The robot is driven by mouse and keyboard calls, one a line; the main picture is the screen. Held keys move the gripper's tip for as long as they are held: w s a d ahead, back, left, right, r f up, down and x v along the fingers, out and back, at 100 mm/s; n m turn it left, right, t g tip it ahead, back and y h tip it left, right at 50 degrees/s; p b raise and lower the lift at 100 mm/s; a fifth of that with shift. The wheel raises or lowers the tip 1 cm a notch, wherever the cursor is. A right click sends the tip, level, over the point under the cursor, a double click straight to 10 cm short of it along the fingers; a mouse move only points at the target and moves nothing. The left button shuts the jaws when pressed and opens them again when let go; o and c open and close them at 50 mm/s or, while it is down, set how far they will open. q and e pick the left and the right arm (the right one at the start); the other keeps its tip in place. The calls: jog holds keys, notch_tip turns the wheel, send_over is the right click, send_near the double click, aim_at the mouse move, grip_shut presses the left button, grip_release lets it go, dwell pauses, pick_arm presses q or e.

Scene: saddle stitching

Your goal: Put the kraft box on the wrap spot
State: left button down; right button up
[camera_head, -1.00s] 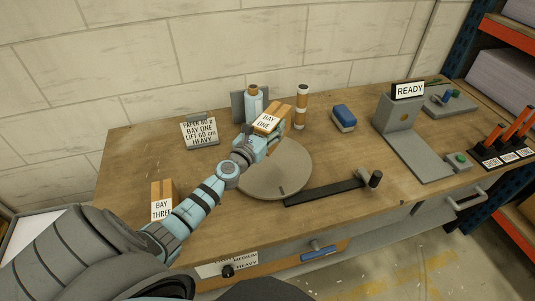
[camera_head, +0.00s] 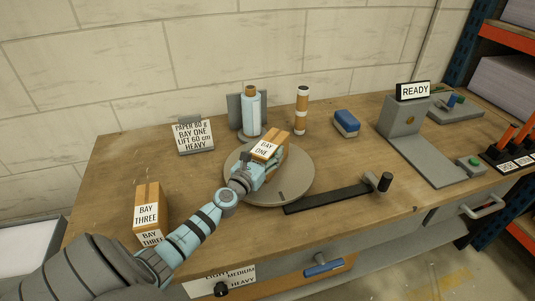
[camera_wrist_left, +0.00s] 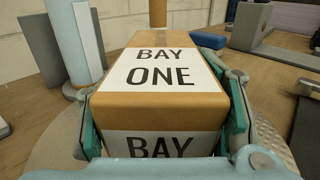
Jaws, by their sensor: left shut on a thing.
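The kraft box labelled BAY ONE (camera_head: 268,148) is between the fingers of my left gripper (camera_head: 258,168). In the left wrist view the box (camera_wrist_left: 165,100) fills the middle, with a teal finger of the gripper (camera_wrist_left: 163,125) against each side. The left gripper is shut on it. The box is level, over the grey round disc (camera_head: 297,183), which looks like the wrap spot. I cannot tell if its underside touches the disc. My right gripper is not in view.
A kraft box labelled BAY THREE (camera_head: 148,204) stands at the left. A pale blue bottle (camera_head: 251,112) and a banded roll (camera_head: 301,110) stand behind the disc. A black bar (camera_head: 330,197) lies at its front right. A READY stand (camera_head: 402,118) is farther right.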

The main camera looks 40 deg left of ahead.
pick_arm(q)
jog(key=shift+c, duration=2)
grip_release()
jog(key=shift+r, duration=0.2)
jog(key=s, duration=0.4)
jog(key=s+d, duration=0.1)
jog(key=s, duration=0.3)
jog(key=s+d, duration=0.1)
jog(key=s, duration=0.3)
jog(key=shift+d+f, duration=0.1)
jog(key=shift+d, duration=0.05)
jog(key=shift+p, duration=0.3)
